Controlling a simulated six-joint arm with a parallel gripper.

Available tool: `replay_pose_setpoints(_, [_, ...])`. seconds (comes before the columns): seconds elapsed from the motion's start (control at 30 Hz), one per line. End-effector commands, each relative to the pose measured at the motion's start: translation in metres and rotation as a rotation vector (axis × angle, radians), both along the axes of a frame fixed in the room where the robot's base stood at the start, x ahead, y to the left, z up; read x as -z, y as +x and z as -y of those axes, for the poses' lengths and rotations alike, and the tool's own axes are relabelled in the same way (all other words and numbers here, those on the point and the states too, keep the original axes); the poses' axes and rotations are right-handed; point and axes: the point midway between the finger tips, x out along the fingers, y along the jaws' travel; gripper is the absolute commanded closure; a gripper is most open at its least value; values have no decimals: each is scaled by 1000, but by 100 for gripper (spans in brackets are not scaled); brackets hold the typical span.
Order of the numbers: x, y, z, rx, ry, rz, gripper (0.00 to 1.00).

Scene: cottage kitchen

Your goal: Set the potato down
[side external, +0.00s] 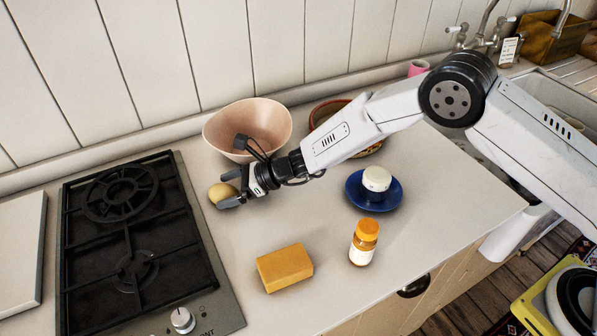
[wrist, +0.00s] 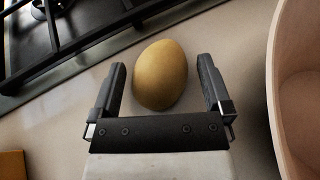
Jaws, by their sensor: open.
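The potato (side external: 222,193) is a yellow-brown oval on the pale counter, just right of the black gas hob. My gripper (side external: 229,188) is beside it, with its fingers low over the counter. In the wrist view the potato (wrist: 160,74) lies between the tips of the two fingers of my gripper (wrist: 163,85). The potato appears to rest on the counter.
A pink-beige bowl (side external: 248,128) stands close behind my gripper. The gas hob (side external: 135,240) lies to the left. A yellow sponge-like block (side external: 285,268), an orange-capped bottle (side external: 364,243) and a blue saucer (side external: 374,204) with a white round item (side external: 377,179) stand right.

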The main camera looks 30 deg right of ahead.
Motion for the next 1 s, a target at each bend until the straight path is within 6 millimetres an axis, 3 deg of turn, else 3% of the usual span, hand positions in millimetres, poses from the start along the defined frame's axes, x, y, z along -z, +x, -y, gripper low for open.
replay_pose_setpoints(0.7, [-34, -32, 76, 2, 0, 1, 0])
replay_pose_setpoints(1.0, [-41, -39, 90, 1, 0, 2, 0])
